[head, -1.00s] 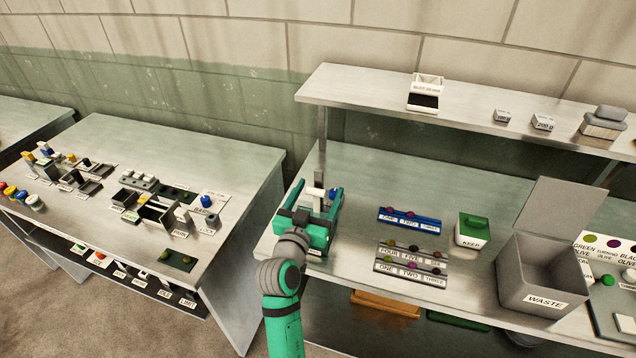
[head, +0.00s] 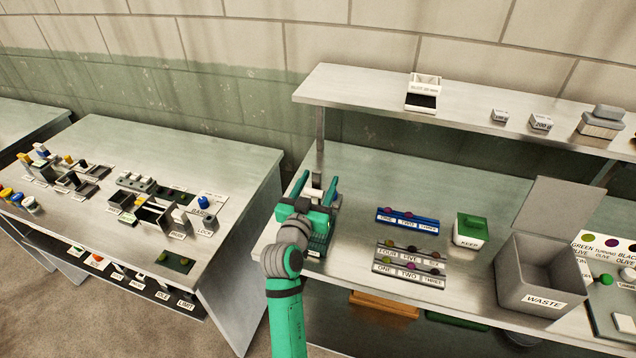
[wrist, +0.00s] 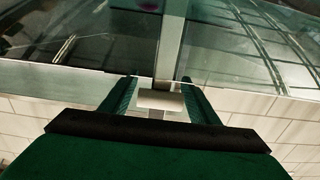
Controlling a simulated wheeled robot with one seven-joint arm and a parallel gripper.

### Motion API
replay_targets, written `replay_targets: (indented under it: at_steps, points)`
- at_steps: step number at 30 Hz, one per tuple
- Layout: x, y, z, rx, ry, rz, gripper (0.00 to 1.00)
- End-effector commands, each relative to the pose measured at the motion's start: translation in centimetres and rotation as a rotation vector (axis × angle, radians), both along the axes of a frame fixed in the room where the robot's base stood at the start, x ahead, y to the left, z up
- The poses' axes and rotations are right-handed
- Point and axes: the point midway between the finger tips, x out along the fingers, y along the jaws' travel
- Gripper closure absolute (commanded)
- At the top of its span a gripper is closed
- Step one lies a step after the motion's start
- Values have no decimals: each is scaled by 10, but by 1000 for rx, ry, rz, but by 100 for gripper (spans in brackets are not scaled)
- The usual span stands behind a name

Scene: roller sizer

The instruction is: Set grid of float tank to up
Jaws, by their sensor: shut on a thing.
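My gripper (head: 316,190) is at the left end of the right-hand bench, in front of the shelf post. Its green fingers are closed around a small white block, which I take to be the grid's handle (wrist: 160,100). In the wrist view the block sits between the two fingertips (wrist: 158,92), with a pale vertical strip beyond it. The float tank is mostly hidden by my gripper and arm, so I cannot tell the grid's height. A white label shows below my gripper at the bench's front edge.
A raised shelf (head: 465,105) runs behind the bench. The bench surface between my gripper and the blue rack is clear.

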Motion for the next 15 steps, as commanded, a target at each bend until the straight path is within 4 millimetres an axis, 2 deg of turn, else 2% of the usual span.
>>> replay_targets:
  at_steps: [9,15]
  points:
    - [0,0,56,2,-6,-2,85]
    - [0,0,66,0,-3,-2,85]
